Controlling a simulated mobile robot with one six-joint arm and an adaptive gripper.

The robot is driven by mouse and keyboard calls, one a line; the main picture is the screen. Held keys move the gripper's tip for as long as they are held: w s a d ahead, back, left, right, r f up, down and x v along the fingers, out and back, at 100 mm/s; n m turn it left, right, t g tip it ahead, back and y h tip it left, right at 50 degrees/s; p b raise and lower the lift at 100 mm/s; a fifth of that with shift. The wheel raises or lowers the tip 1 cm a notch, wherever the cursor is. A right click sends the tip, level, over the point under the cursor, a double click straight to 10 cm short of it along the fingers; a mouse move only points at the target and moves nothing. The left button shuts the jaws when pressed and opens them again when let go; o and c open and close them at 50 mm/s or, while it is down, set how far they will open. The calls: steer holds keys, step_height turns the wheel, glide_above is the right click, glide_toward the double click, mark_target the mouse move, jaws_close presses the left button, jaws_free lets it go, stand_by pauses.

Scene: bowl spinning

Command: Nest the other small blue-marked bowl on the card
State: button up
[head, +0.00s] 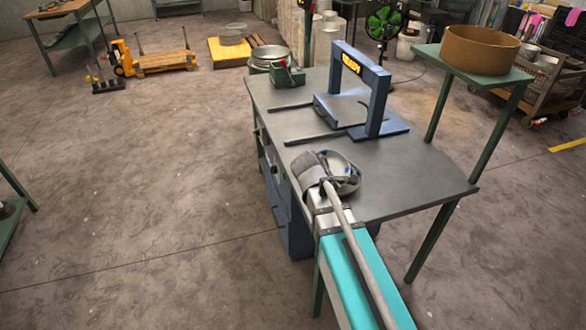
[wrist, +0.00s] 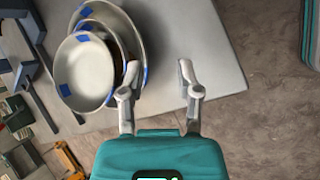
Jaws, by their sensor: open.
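In the wrist view a pale small bowl (wrist: 82,76) with blue marks on its rim lies foremost in a group of bowls. Another small bowl (wrist: 93,24) with a blue mark shows partly behind it, and a larger blue-marked bowl (wrist: 128,32) surrounds them. How they rest in one another is unclear. In the head view the bowls (head: 347,170) sit near the table's front edge, partly hidden by my arm. My gripper (wrist: 156,82) is open and empty, its left finger near the large bowl's rim. I cannot make out the card.
The grey table (head: 420,170) carries a blue arch-shaped frame (head: 370,95) behind the bowls and a green device (head: 288,76) at its far end. A brown round container (head: 480,50) stands on a green stand at the right. The table's right front is clear.

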mark_target(330, 168)
steer(key=w+a+r+n+t+h+b, duration=0.2)
steer(key=w+a+n+t, duration=0.4)
steer(key=w+a+n, duration=0.3)
steer(key=shift+w+a+r+n+h+b, duration=0.45)
steer(key=shift+a+n+b, duration=1.3)
steer(key=shift+n, duration=1.45)
steer(key=shift+a+p, duration=0.25)
steer(key=shift+p, duration=0.05)
steer(key=shift+b+x, duration=2.55)
steer(key=shift+x, duration=4.35)
steer(key=shift+w+r, duration=0.1)
jaws_close()
